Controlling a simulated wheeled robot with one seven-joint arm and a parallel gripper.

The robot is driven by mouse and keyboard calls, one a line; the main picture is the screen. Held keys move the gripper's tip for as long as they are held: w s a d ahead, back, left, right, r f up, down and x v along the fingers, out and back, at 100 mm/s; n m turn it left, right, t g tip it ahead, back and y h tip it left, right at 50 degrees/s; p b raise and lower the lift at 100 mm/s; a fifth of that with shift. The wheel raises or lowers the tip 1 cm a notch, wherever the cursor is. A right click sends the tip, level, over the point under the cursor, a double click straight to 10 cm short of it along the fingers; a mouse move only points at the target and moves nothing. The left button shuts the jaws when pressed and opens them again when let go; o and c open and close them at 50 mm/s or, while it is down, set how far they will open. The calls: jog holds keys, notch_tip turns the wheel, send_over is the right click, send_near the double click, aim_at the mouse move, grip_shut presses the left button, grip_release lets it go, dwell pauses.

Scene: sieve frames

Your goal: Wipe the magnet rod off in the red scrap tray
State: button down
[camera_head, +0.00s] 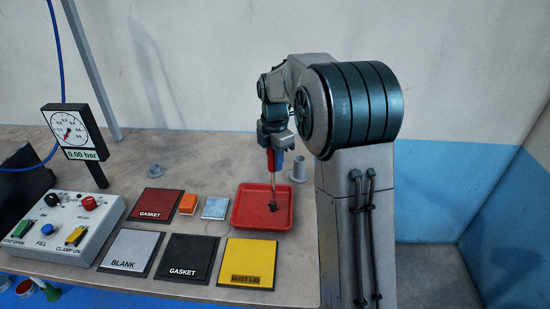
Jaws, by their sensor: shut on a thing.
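My gripper (272,158) points down over the red scrap tray (240,217). It is shut on the magnet rod (273,183), whose thin metal shaft hangs nearly upright below the fingers. A red part shows between or beside the fingers; I cannot tell if it is the rod's handle. The rod's lower end reaches down inside the tray outline. A small dark clump (273,207) is at or just under the rod tip. I cannot tell if it clings to the rod or lies on the tray floor.
Left of the tray are an orange block (188,203), a pale blue block (215,208) and a red gasket plate (157,204). A yellow dust lid (247,263) lies in front. A grey cylinder (299,168) stands behind right. A control box (63,229) and gauge (72,130) are far left.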

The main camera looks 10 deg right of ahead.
jog(key=shift+w+a+p, duration=0.25)
jog(key=shift+w+a, duration=0.05)
jog(key=shift+a, duration=0.65)
jog(key=shift+w+a+p, duration=0.25)
jog(key=shift+w+a, duration=0.05)
jog(key=shift+a, duration=0.65)
jog(key=shift+w+a+p, duration=0.25)
jog(key=shift+w+a, duration=0.05)
jog(key=shift+a, duration=0.65)
jog(key=shift+f, duration=0.1)
jog(key=shift+s+d+f+b, duration=0.1)
jog(key=shift+s+d, duration=0.25)
jog(key=shift+d, duration=0.65)
jog(key=shift+s+d+b, duration=0.1)
jog(key=shift+s+d, duration=0.25)
jog(key=shift+d, duration=0.6)
jog(key=shift+s+d+f+b, duration=0.1)
jog(key=shift+s+d, duration=0.25)
jog(key=shift+d, duration=0.65)
jog(key=shift+r, duration=0.1)
notch_tip(320, 180, up, 8)
jog(key=p, duration=0.6)
jog(key=shift+w+r, duration=0.15)
jog(key=shift+r, duration=0.05)
jog(key=shift+a, duration=0.15)
